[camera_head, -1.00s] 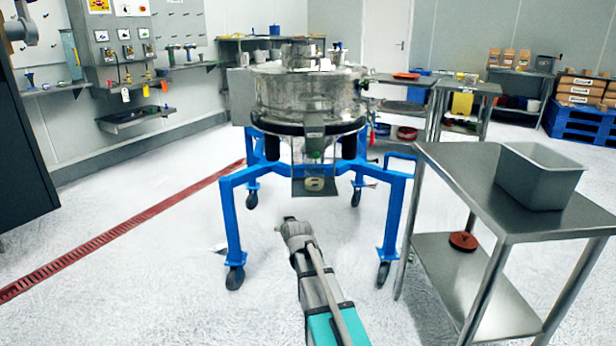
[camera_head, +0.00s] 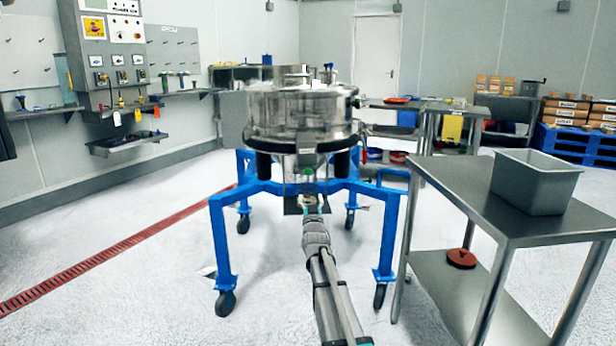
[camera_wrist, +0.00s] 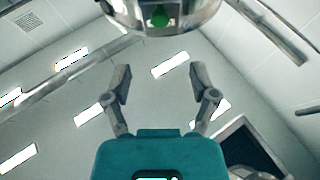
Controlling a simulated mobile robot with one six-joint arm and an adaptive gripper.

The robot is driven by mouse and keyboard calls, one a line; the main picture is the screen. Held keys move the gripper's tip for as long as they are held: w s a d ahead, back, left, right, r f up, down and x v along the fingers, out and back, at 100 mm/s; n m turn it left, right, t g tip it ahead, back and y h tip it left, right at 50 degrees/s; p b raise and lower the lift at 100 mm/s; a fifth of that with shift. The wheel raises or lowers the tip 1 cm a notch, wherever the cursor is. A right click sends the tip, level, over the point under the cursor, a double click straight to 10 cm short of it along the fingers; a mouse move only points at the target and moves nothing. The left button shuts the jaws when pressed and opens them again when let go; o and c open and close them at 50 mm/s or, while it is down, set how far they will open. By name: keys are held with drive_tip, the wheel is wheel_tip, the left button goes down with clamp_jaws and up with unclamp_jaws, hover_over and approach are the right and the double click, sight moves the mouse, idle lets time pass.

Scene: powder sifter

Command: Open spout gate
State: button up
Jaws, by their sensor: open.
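The powder sifter (camera_head: 290,115) is a round steel drum on a blue wheeled frame (camera_head: 222,240). Below its drum hangs the steel spout with a dark gate plate (camera_head: 292,205), partly hidden by my arm in the head view. In the wrist view a green knob (camera_wrist: 160,17) shows on a shiny steel part (camera_wrist: 190,14) at the top edge. My gripper (camera_wrist: 160,84) is open, its two fingers apart with nothing between them, and the knob lies beyond the fingertips. In the head view my gripper (camera_head: 312,208) is at the spout; its fingers are too small to make out.
A steel table (camera_head: 465,195) with a grey bin (camera_head: 536,182) stands at the right; a red lid (camera_head: 461,258) lies on its lower shelf. More tables and stacked boxes stand behind. The floor at left, with a red drain channel (camera_head: 110,258), is clear.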

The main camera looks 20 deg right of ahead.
sight(308, 173)
idle(0.4)
drive_tip(key=p+x, duration=0.5)
drive_tip(key=x, duration=0.9)
drive_tip(key=shift+s, duration=0.1)
clamp_jaws()
